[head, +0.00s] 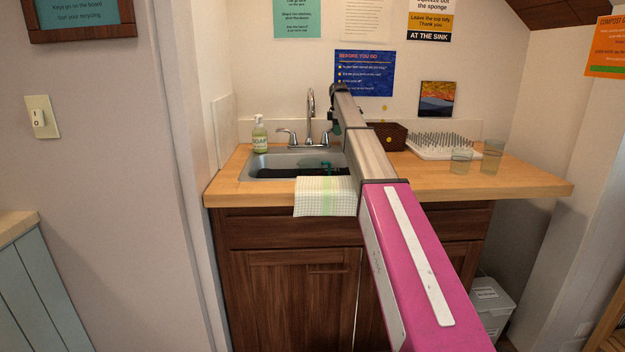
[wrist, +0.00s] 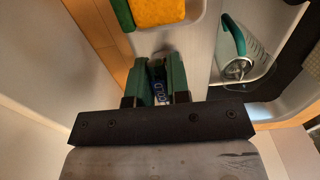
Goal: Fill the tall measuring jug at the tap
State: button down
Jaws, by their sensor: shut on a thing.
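The chrome tap (head: 310,104) stands behind the sink with a lever on each side. My gripper (wrist: 156,80) has green fingers shut on a small piece marked COLD (wrist: 159,88), apparently the cold lever of the tap. I cannot tell whether water runs or how full the jug is.
A soap bottle (head: 260,135) stands left of the sink, and a checked cloth (head: 325,196) hangs over its front. A brown basket (head: 387,136), a spiked drying rack (head: 440,146) and two glasses (head: 461,161) are on the right. A yellow sponge (wrist: 157,11) sits near my fingers.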

jog(key=s+m, duration=0.1)
jog(key=m, duration=0.1)
jog(key=s+m, duration=0.1)
jog(key=m, duration=0.1)
jog(key=shift+s+a+m, duration=0.15)
jog(key=shift+a+m, duration=0.15)
jog(key=shift+a, duration=0.1)
jog(key=shift+s+a+m, duration=0.1)
jog(key=shift+s+m, duration=0.15)
jog(key=shift+m, duration=0.4)
jog(key=shift+s+a+m, duration=0.1)
jog(key=shift+s+m, duration=0.1)
jog(key=shift+m, duration=0.45)
jog(key=shift+s+a+m, duration=0.3)
jog(key=shift+s+m, duration=0.05)
jog(key=shift+m, duration=0.55)
jog(key=shift+d, duration=0.1)
dwell(2.3)
